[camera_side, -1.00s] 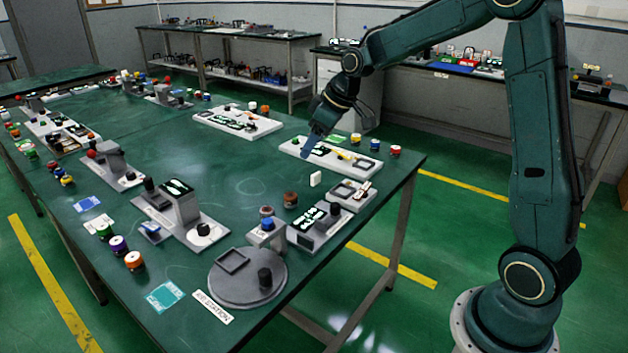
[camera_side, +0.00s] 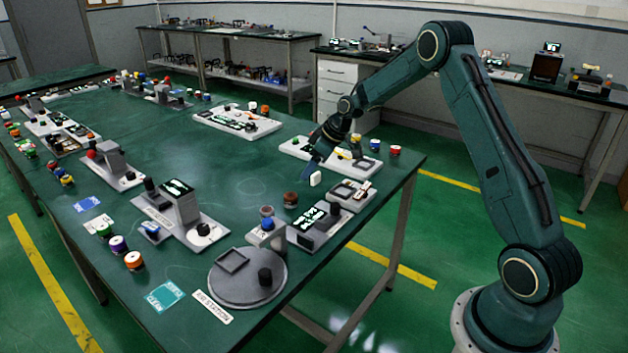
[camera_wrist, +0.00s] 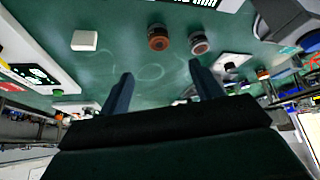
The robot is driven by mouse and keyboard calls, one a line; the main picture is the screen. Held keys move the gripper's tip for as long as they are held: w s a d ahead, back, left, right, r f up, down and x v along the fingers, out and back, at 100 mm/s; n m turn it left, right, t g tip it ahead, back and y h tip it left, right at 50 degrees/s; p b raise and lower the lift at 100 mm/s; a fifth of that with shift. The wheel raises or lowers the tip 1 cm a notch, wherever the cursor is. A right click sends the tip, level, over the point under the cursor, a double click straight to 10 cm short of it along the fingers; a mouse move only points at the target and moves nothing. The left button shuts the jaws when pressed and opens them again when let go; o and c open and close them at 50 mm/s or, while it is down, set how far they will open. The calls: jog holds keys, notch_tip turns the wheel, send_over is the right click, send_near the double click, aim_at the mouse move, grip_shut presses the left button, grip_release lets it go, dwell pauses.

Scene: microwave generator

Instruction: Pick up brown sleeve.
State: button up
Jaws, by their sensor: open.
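The brown sleeve (camera_side: 290,199) is a short round piece standing on the green table, left of the small grey panel device. It also shows in the wrist view (camera_wrist: 158,38) near the top centre, with a dark top edge and a brown ring. My gripper (camera_side: 310,166) is above the table near the white block, behind and to the right of the sleeve. In the wrist view my gripper (camera_wrist: 160,85) has its two fingers apart with nothing between them. The sleeve lies beyond the fingertips, apart from them.
A white block (camera_side: 316,179) stands close to my gripper. A grey-topped round piece (camera_wrist: 199,44) is beside the sleeve in the wrist view. A display device (camera_side: 320,226) and a blue-button post (camera_side: 267,228) are near the sleeve. Open table (camera_side: 230,165) lies to its left.

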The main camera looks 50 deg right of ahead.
send_near(290, 195)
jog(key=shift+x, duration=2.4)
jog(key=shift+a+f, duration=0.1)
jog(key=shift+f, duration=0.1)
jog(key=shift+x, duration=2.45)
jog(key=c, duration=1.1)
jog(key=shift+r, duration=0.15)
notch_tip(290, 195, up, 20)
jog(key=shift+f, duration=0.15)
